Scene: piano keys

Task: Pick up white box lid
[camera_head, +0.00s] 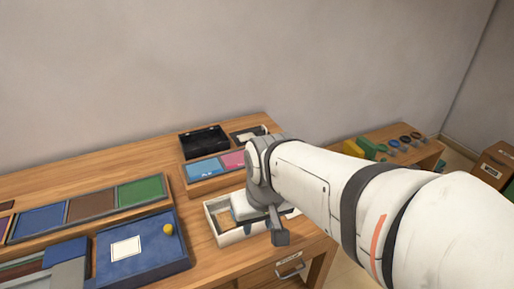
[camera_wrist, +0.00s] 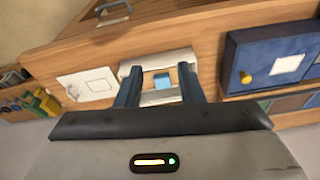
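An open white box (camera_head: 212,222) stands on the wooden table near its front edge, with a pale block and a brown item inside. In the wrist view the white box (camera_wrist: 155,62) shows behind and between the fingers, with a small blue piece (camera_wrist: 162,80) in it. A flat white panel (camera_wrist: 88,84), perhaps the white box lid, lies left of the box in the wrist view; in the head view my arm mostly hides that area. My gripper (camera_wrist: 160,78) is open, its two fingers apart over the white box with nothing visibly held. Contact cannot be told.
A blue tray (camera_head: 140,275) with a yellow knob is left of the box. A black tray (camera_head: 203,141) and a wooden tray with blue and pink panels (camera_head: 203,170) stand behind. Coloured shapes (camera_head: 365,146) lie on the table at right. A drawer handle (camera_head: 290,266) sticks out in front.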

